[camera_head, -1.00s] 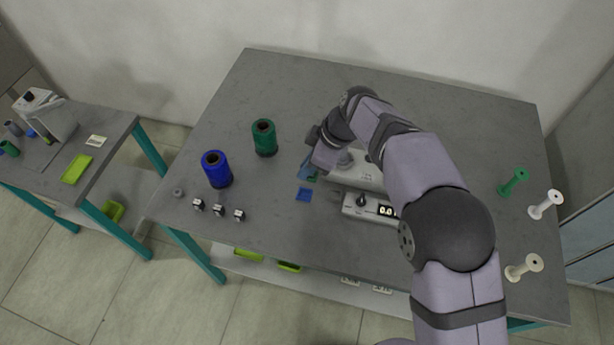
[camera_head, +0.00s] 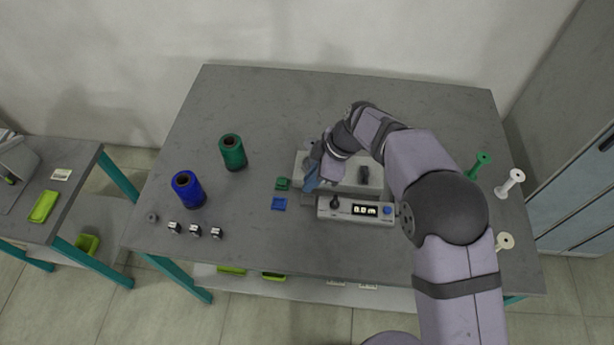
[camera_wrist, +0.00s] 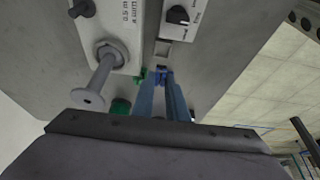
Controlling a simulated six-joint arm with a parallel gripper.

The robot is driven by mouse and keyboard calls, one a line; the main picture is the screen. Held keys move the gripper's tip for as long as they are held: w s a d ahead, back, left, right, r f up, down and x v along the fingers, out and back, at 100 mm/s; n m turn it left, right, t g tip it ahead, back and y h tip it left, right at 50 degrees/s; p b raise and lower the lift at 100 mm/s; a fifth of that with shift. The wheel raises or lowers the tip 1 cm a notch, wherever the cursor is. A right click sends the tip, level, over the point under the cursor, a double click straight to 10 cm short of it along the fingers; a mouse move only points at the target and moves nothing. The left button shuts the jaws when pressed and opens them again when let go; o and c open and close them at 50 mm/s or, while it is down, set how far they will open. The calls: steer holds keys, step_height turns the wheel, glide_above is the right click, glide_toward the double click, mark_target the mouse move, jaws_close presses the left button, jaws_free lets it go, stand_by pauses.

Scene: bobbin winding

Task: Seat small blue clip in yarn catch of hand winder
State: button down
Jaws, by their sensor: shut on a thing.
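My gripper (camera_head: 311,182) is shut on the small blue clip, above the left end of the hand winder. The clip is barely told apart from the blue fingers. The winder's light grey base (camera_head: 375,183) carries a grey spindle (camera_wrist: 103,72). In front of it is a control box (camera_head: 355,208) with a knob and lit display. A grey bracket (camera_head: 307,200) sticks out from the box's left end. I cannot tell whether the clip touches anything.
Blue (camera_head: 187,188) and green (camera_head: 232,152) yarn cones, several small dark-and-white parts (camera_head: 194,231) and a grey ring stand further left. Bobbins (camera_head: 510,183) stand at the right. The back is clear.

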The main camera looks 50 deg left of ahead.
steer(key=shift+f+b, duration=0.85)
steer(key=shift+f, duration=1.45)
steer(key=shift+f+b, duration=0.9)
steer(key=shift+b, duration=0.65)
stand_by(0.3)
steer(key=c, duration=1.7)
jaws_free()
steer(key=shift+o, duration=0.2)
steer(key=shift+r, duration=0.1)
steer(key=shift+r+p, duration=1.55)
steer(key=shift+r, duration=1.9)
